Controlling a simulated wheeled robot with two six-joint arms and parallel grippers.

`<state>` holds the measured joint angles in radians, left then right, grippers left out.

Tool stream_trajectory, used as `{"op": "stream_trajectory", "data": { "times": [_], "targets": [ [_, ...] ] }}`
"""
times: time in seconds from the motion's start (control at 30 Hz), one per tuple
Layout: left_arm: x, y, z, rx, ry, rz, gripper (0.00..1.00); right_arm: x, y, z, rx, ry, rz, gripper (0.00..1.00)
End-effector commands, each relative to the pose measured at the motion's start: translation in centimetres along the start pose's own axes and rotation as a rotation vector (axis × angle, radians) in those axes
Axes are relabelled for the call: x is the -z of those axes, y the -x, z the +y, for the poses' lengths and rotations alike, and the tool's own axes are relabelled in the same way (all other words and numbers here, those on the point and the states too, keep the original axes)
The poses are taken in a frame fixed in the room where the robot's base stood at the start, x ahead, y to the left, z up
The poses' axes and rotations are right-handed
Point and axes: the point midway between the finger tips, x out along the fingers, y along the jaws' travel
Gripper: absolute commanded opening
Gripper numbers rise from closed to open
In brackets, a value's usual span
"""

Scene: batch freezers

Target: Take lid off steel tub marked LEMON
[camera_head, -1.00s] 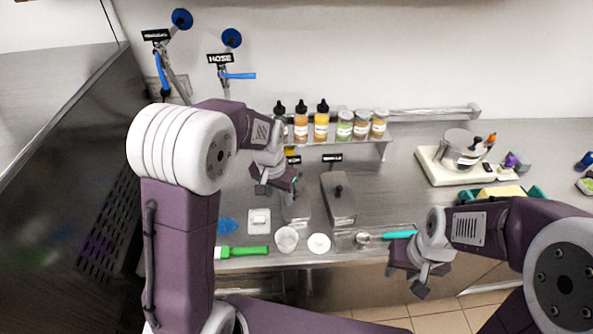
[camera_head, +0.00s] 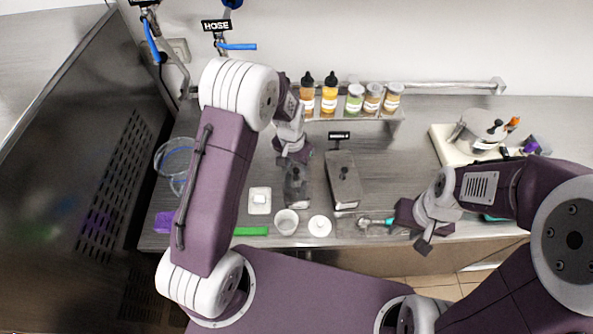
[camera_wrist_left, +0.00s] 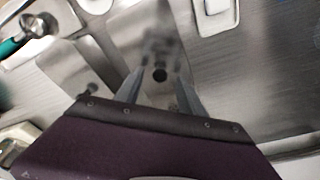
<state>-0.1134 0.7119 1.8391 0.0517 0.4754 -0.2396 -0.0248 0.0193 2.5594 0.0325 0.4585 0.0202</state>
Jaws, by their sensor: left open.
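Two narrow lidded steel tubs stand side by side on the counter. My left gripper (camera_head: 296,187) is over the left tub (camera_head: 298,200) and partly hides it. In the left wrist view its open fingers (camera_wrist_left: 160,88) straddle a dark round knob (camera_wrist_left: 160,74) on this tub's lid (camera_wrist_left: 152,35); contact cannot be told. The right tub (camera_head: 344,187) has its lid on with a dark knob, and also shows in the left wrist view (camera_wrist_left: 72,72). I cannot read LEMON on either; the small black sign (camera_head: 339,135) is illegible. My right gripper (camera_head: 408,236) looks open and empty near the front edge.
A white cup (camera_head: 286,222), a white round item (camera_head: 320,226) and a white square item (camera_head: 260,201) lie in front of the tubs. A teal-handled scoop (camera_head: 375,221) is right of them. Several bottles and jars (camera_head: 355,100) stand on the shelf behind. A scale (camera_head: 455,160) is at right.

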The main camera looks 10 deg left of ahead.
Motion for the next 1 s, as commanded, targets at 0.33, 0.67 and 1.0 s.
{"op": "stream_trajectory", "data": {
  "times": [0.33,0.67,1.0],
  "targets": [
    [0.1,-1.4,0.0,0.001,-0.001,0.003,0.43,0.0,0.3,0.0,0.000,0.000,-0.001,0.36],
    [0.1,-1.4,0.0,0.001,-0.001,0.003,0.00,0.0,0.3,0.0,0.000,0.000,-0.001,0.36],
    [0.4,0.3,-0.1,0.002,-0.001,0.007,0.00,-0.1,-0.5,0.0,0.000,0.000,-0.001,0.36]
  ]
}}
